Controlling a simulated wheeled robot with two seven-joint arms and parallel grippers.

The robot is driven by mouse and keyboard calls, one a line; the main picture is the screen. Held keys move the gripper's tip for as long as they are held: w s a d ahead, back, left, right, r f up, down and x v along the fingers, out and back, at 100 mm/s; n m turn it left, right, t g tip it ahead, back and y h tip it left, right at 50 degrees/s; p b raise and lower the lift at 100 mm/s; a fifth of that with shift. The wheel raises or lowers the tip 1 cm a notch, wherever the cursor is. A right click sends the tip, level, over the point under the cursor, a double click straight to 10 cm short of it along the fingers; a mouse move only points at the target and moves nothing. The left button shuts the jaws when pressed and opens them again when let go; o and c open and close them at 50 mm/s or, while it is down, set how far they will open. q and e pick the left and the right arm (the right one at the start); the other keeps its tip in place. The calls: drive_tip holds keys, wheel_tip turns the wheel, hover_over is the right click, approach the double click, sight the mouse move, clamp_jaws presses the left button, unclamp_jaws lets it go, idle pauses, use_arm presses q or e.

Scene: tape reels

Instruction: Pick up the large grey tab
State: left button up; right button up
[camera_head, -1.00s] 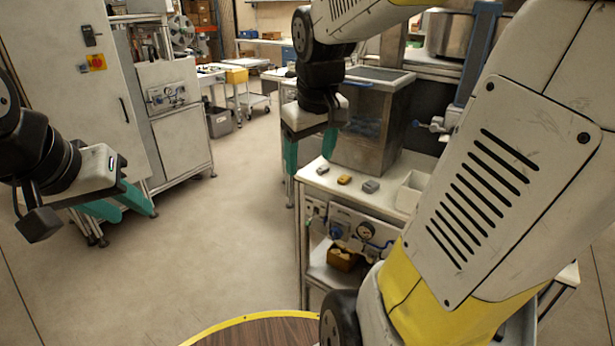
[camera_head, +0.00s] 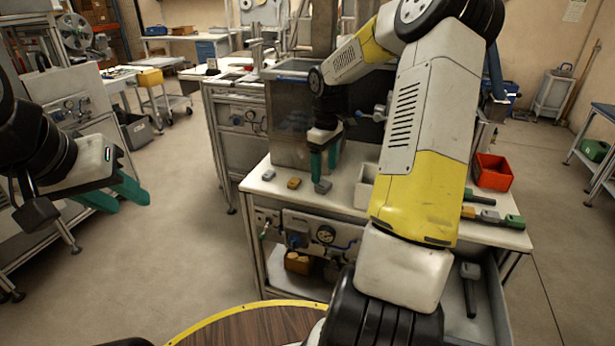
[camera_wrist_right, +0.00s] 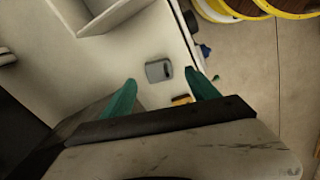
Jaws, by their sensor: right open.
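A grey tab (camera_head: 322,187) lies on the white bench top, below the fingertips of my right gripper (camera_head: 325,172). In the right wrist view the grey tab (camera_wrist_right: 158,70) shows between the two teal fingertips of the right gripper (camera_wrist_right: 160,77), which is open and empty. I cannot tell the exact height of the fingers above the tab. A yellow tab (camera_head: 293,183) lies to its left, and shows in the wrist view (camera_wrist_right: 182,99) nearer the palm. A smaller pale grey tab (camera_head: 269,175) lies further left. My left gripper (camera_head: 132,201) is open and empty, off to the left.
A white bin (camera_head: 364,187) stands on the bench right of the grey tab, and a metal tank (camera_head: 287,125) stands behind. My right arm hides the bench's middle.

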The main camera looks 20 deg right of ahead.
sight(323, 184)
drive_tip(key=f, duration=0.4)
drive_tip(key=shift+w+f, duration=0.2)
drive_tip(key=shift+f, duration=0.1)
drive_tip(key=c, duration=1.4)
